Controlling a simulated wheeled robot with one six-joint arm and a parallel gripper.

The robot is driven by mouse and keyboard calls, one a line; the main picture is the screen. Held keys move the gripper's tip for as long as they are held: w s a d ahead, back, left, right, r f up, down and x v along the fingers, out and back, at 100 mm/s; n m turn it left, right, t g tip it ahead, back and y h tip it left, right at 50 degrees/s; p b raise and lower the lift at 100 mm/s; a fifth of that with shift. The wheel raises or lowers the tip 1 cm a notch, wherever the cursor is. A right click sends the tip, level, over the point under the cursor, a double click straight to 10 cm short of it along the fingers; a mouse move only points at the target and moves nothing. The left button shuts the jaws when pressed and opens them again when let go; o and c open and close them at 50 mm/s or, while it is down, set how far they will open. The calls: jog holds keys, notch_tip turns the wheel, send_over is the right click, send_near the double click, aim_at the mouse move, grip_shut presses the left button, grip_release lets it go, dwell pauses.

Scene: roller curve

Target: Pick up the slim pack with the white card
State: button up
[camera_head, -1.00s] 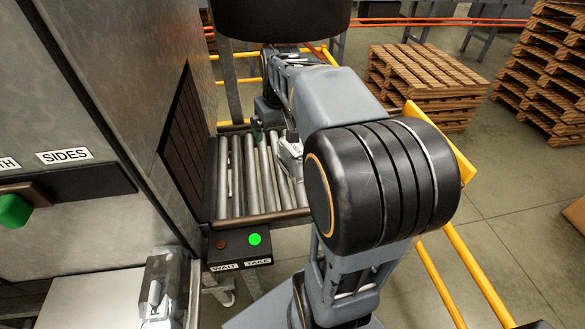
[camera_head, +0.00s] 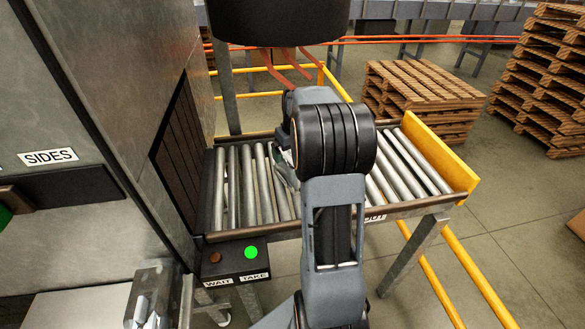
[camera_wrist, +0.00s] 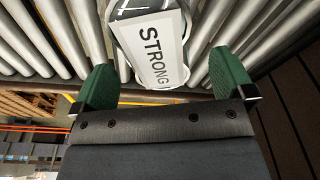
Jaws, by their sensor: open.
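A pack with a white card (camera_wrist: 162,50) reading "STRONG" lies on the metal rollers in the wrist view. Its grey-and-white wrapping shows around the card, and its far end runs out of the picture. My gripper (camera_wrist: 165,72) is open, with one green finger on each side of the pack and a visible gap on both sides. I cannot tell how high the fingers are above the rollers. In the head view a small pale part of the pack (camera_head: 286,174) shows left of my arm; my arm hides most of it and the gripper.
The roller conveyor (camera_head: 232,190) runs from a dark slatted opening (camera_head: 180,150) to a yellow end plate (camera_head: 438,150). A control box (camera_head: 235,262) at its near edge has a lit green "TAKE" light. Metal cabinet walls stand left. Pallets (camera_head: 420,100) stand behind.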

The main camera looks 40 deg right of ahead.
jog(key=shift+w+d+f+p, duration=0.1)
jog(key=shift+f+p, duration=0.2)
jog(key=shift+f, duration=1.1)
jog(key=shift+w+f+p, duration=0.1)
jog(key=shift+f+p, duration=0.15)
jog(key=shift+f, duration=1.15)
jog(key=c, duration=1.3)
jog(key=shift+r, duration=0.1)
jog(key=shift+c, duration=1)
